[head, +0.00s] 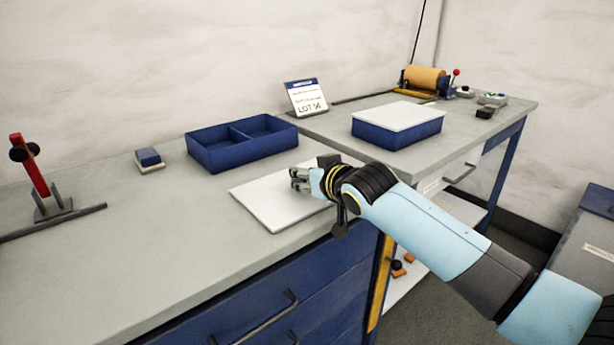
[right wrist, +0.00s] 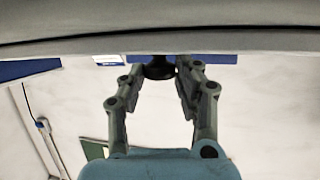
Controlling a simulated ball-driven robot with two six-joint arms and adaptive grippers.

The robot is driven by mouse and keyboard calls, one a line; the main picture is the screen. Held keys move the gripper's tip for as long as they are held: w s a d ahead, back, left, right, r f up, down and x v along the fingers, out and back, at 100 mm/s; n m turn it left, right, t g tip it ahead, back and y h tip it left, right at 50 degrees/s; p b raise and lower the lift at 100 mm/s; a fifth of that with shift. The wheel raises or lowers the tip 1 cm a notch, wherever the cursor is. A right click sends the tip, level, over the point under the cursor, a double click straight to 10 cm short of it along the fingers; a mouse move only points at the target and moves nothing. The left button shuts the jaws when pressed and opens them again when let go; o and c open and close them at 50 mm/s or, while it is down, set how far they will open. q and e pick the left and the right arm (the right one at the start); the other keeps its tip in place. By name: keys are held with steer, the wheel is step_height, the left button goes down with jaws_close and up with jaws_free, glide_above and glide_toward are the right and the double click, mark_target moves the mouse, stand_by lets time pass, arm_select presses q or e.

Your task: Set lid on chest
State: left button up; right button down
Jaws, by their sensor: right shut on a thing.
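The lid is a flat white panel (head: 268,206) at the front edge of the bench in the head view. My right gripper (head: 300,180) is over its far right part, and my wrist covers some of it. In the right wrist view the fingers (right wrist: 158,78) are shut on a small dark knob (right wrist: 158,66), which looks like the lid's handle. I cannot tell whether the lid touches the bench. The chest, an open blue box (head: 204,158) with a divider, stands just behind the lid, uncovered. My left gripper is not in view.
A blue box with a white cover (head: 397,117) stands on the right-hand table. A small blue block (head: 149,157) and a red-handled tool (head: 34,170) are to the left. The bench's front left is clear.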

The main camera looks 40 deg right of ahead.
steer(key=c, duration=0.9)
jaws_free()
steer(key=shift+c, duration=0.2)
steer(key=shift+s+r, duration=0.1)
steer(key=shift+s, duration=0.05)
steer(key=p+v, duration=0.1)
steer(key=v, duration=1)
steer(key=shift+s, duration=0.35)
steer(key=shift+r, duration=0.15)
